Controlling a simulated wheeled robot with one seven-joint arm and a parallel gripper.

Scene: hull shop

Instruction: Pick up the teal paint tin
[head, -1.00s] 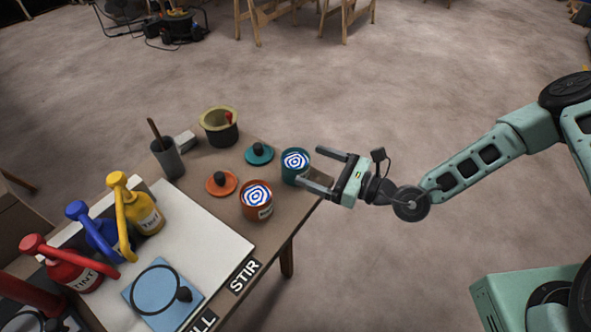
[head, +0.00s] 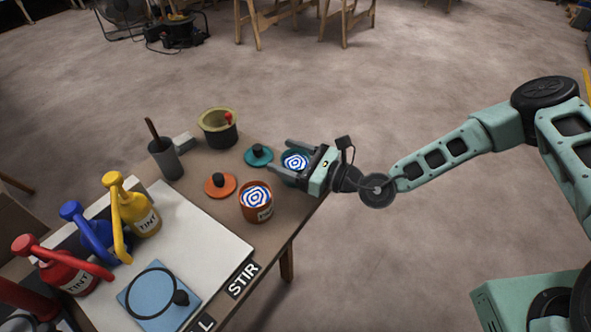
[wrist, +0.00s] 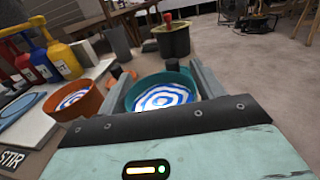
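The teal paint tin (head: 295,162) stands open on the table near its right corner, with blue and white swirled paint inside. My gripper (head: 281,161) is open, with one finger on the far side of the tin and one on the near side. In the wrist view the teal tin (wrist: 160,90) sits between the two fingers. I cannot tell whether either finger touches it. The gripper body hides part of the tin's right side. A teal lid (head: 258,156) with a dark knob lies on the table just left of the tin.
An orange tin (head: 256,203) of swirled paint stands close to the near finger, with an orange lid (head: 220,185) beyond it. A dark pot (head: 219,130) with a yellowish rim and a grey cup (head: 165,158) stand farther back. Tint bottles (head: 140,217) stand at left.

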